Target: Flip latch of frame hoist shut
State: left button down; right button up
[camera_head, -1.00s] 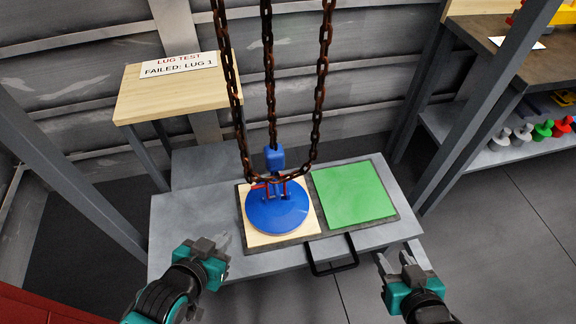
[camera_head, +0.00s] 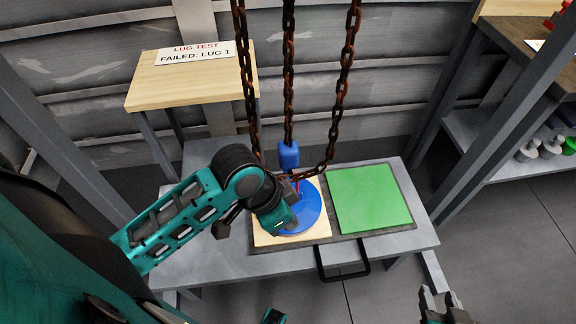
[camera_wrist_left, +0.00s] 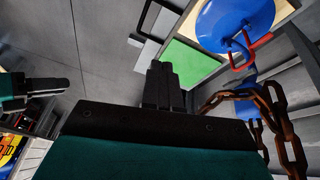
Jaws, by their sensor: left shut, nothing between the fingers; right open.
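The frame hoist's blue hook block (camera_head: 288,155) hangs on a rusty chain above a blue disc (camera_head: 312,208). The disc also shows in the left wrist view (camera_wrist_left: 232,20), with red parts (camera_wrist_left: 250,52) by it. I cannot tell which of these is the latch or how it stands. My left gripper (camera_head: 292,188) is over the disc just below the hook block, and the arm hides part of the disc. In the left wrist view my left gripper (camera_wrist_left: 161,85) is shut and empty. My right gripper (camera_head: 440,303) is open and empty at the bottom right.
Rusty chains (camera_head: 343,85) hang beside the hook; chain links (camera_wrist_left: 268,100) are close to my left wrist. A green square (camera_head: 370,198) lies right of the disc on the grey table (camera_head: 215,262). A wooden stand (camera_head: 175,85) bears a sign reading "FAILED: LUG 1".

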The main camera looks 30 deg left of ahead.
pick_arm(q)
jog(key=w+a+m+g, duration=0.2)
jog(key=w+a+m, duration=0.15)
jog(key=w, duration=0.35)
jog(key=h, duration=0.1)
send_near(291, 177)
jog(key=v, duration=0.4)
jog(key=shift+w+a+f, duration=0.1)
jog(key=shift+w+a, duration=0.05)
jog(key=shift+w, duration=0.25)
pick_arm(e)
jog(key=shift+d, duration=0.15)
pick_arm(q)
jog(key=shift+f+g, duration=0.1)
jog(key=shift+g, duration=0.2)
jog(key=b+x, duration=0.2)
jog(key=x, duration=0.8)
pick_arm(e)
jog(key=shift+w+a+f, duration=0.25)
jog(key=shift+a+f, duration=0.15)
jog(key=shift+r, duration=0.1)
